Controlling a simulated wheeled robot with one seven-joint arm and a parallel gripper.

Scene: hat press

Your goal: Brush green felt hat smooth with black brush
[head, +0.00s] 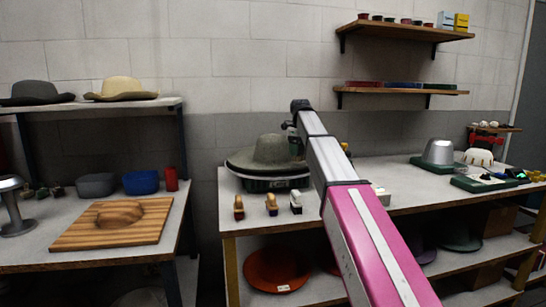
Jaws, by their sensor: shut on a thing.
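The grey-green felt hat (272,152) sits brim down on a dark green base (268,184) at the left of the middle table. My gripper (292,128) is at the upper right of the hat's crown, at the end of my outstretched arm. It is shut on a small dark thing, partly hidden by the arm. I cannot tell for sure whether that is the black brush, or whether it touches the felt. The arm also covers part of the hat's right brim.
Three small brush-like things, a brown one (239,207), a second (271,204) and a pale one (296,201), stand along the table's front edge. A metal dome (438,152) stands farther right. A side table holds a wooden board (80,236). Wall shelves (400,91) hang behind.

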